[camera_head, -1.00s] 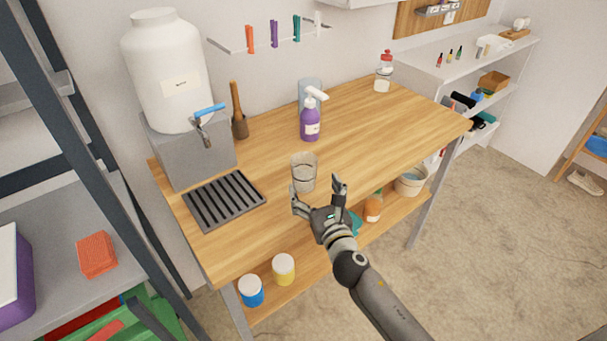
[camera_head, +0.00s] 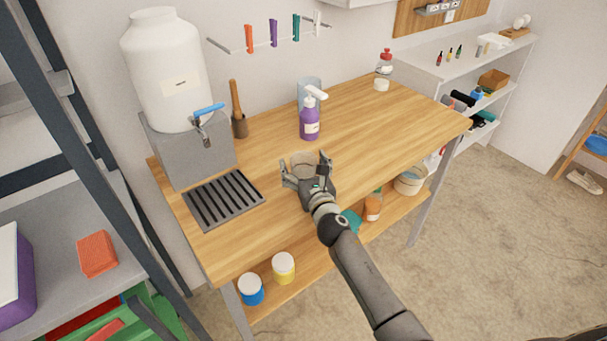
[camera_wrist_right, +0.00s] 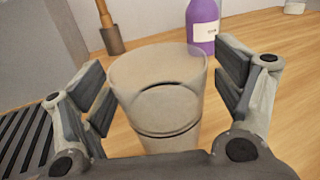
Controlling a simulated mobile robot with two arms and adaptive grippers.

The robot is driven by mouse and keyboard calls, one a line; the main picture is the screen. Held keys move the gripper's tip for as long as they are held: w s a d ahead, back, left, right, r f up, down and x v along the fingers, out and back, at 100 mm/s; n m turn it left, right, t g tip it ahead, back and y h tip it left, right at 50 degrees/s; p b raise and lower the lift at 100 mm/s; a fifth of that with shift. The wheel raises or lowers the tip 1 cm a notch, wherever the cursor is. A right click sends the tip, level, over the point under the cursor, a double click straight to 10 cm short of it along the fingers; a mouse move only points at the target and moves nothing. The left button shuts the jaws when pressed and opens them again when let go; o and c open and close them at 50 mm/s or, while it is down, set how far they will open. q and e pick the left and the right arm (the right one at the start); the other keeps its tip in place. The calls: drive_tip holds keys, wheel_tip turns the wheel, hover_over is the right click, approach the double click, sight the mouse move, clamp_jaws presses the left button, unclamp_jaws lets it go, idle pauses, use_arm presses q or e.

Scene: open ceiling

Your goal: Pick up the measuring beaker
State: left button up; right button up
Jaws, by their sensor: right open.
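The measuring beaker (camera_head: 303,161) is a clear, slightly grey cup standing upright on the wooden table (camera_head: 390,135), near its front edge. My right gripper (camera_head: 305,172) is open in front of it, with a finger on each side. In the right wrist view the beaker (camera_wrist_right: 160,95) stands between the two open fingers of the right gripper (camera_wrist_right: 165,100), with the left finger close to its wall and a small gap at the right. In the head view my gripper hides the beaker's lower part. My left gripper is not in view.
A purple pump bottle (camera_head: 309,124) stands behind the beaker, with a bluish container (camera_head: 309,88) behind it. A black drip grate (camera_head: 224,198) lies to the left, below the white dispenser (camera_head: 165,75). The table's right side is mostly clear.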

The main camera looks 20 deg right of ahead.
drive_tip(key=shift+c, duration=0.4)
drive_tip(key=c, duration=0.8)
drive_tip(key=shift+c, duration=0.2)
drive_tip(key=shift+r, duration=0.2)
